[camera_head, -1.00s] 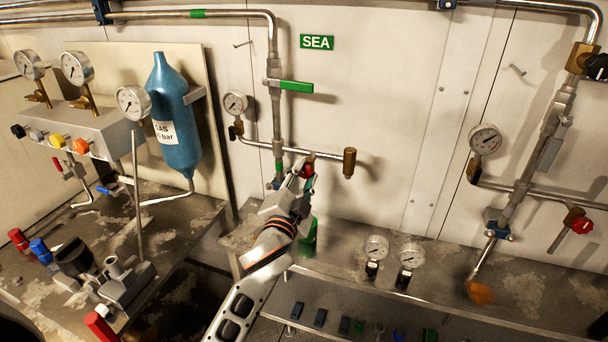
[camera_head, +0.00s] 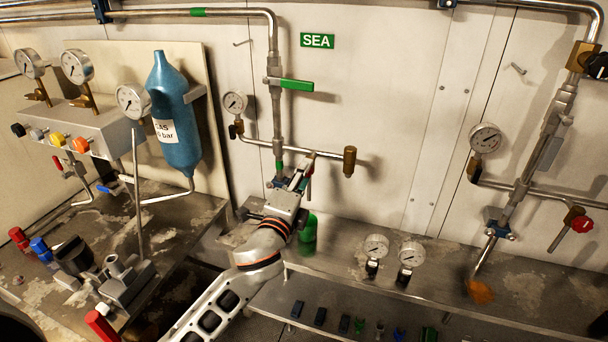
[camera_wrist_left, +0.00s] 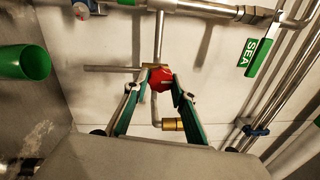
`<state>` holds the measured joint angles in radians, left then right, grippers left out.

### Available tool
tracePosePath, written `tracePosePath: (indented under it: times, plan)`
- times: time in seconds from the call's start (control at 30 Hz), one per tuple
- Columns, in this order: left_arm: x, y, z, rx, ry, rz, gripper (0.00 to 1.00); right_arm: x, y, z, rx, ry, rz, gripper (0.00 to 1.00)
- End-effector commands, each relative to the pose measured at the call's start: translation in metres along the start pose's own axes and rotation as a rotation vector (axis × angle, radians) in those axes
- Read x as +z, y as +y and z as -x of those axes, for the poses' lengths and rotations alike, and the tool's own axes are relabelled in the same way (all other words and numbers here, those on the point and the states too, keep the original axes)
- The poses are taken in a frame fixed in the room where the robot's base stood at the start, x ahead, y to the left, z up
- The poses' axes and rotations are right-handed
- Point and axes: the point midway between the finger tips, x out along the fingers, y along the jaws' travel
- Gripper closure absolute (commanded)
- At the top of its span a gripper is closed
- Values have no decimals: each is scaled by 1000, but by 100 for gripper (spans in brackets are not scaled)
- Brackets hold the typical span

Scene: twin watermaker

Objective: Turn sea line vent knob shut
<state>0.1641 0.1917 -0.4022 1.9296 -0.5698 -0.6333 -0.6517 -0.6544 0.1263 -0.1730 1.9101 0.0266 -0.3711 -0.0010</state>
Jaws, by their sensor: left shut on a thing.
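The small red vent knob (camera_wrist_left: 160,79) sits on a brass fitting of the sea line, in the middle of the left wrist view. In the head view the knob (camera_head: 309,161) is mostly hidden behind my fingers, below the green SEA sign (camera_head: 317,41). My left gripper (camera_head: 303,171) reaches up to it from below. In the left wrist view the two fingers of this gripper (camera_wrist_left: 159,83) come in on both sides of the knob and are shut on it. My right gripper is not in view.
A green-handled valve (camera_head: 297,86) is on the vertical pipe above. A pressure gauge (camera_head: 235,103) hangs to the left, and a brass end fitting (camera_head: 349,162) to the right. A green cup (camera_head: 308,236) stands on the bench close to my left gripper.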

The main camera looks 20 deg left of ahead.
Motion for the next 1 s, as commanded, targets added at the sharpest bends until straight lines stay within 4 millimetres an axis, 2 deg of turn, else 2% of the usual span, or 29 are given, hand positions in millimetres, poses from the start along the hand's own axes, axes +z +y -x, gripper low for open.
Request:
tracePosePath:
  times: [0.63,0.67,0.7,0.73,1.0]
  plan:
    - [3,-4,-1,-8,0,-56,96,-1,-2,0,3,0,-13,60]
    - [3,-4,-1,-8,0,-56,72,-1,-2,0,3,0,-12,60]
    - [3,-4,-1,-8,0,-55,62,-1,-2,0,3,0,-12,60]
    - [3,-4,-1,-8,1,-55,58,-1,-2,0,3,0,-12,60]
    - [1,-2,-1,-4,3,-54,58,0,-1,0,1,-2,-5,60]
